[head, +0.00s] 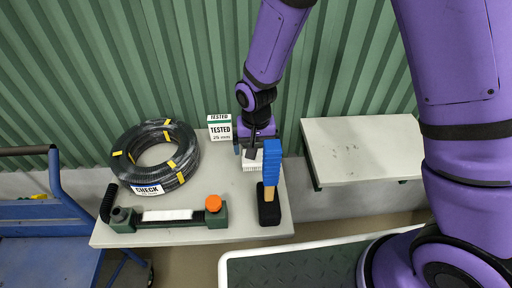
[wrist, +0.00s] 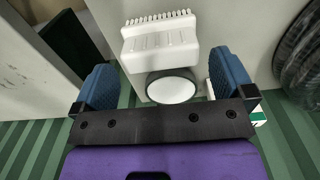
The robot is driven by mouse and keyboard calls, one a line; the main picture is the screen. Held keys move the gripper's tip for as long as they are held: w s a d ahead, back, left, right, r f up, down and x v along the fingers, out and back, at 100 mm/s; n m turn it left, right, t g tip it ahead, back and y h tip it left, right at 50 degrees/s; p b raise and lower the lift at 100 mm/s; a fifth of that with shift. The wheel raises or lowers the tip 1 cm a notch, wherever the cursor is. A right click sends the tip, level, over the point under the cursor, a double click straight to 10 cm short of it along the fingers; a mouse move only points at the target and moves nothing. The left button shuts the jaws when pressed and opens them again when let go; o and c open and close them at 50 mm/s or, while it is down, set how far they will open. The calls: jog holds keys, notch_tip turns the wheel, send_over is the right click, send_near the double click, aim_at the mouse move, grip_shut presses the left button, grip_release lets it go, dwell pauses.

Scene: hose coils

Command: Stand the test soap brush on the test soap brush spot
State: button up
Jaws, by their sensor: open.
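The soap brush (head: 252,166) appears as a white block with a bristle row, low at the table's back right edge. In the wrist view the white brush (wrist: 160,42) lies ahead of my fingers, bristles at the picture's top. A round white disc with a dark rim (wrist: 171,90) shows just below it, between my fingers; I cannot tell if it belongs to the brush. My gripper (wrist: 165,82) is open, its blue fingers apart on either side of the disc. In the head view my gripper (head: 252,142) is just behind the brush. I cannot make out the marked spot.
A blue-and-tan upright piece on a black base (head: 269,208) stands close in front of the brush. A black hose coil (head: 188,150), a green tool with an orange knob (head: 124,222) and a TESTED sign (head: 220,131) share the table (head: 232,200). A side table (head: 360,145) is right.

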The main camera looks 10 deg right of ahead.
jog(key=shift+r, duration=0.85)
notch_tip(320, 180, up, 11)
dwell(0.6)
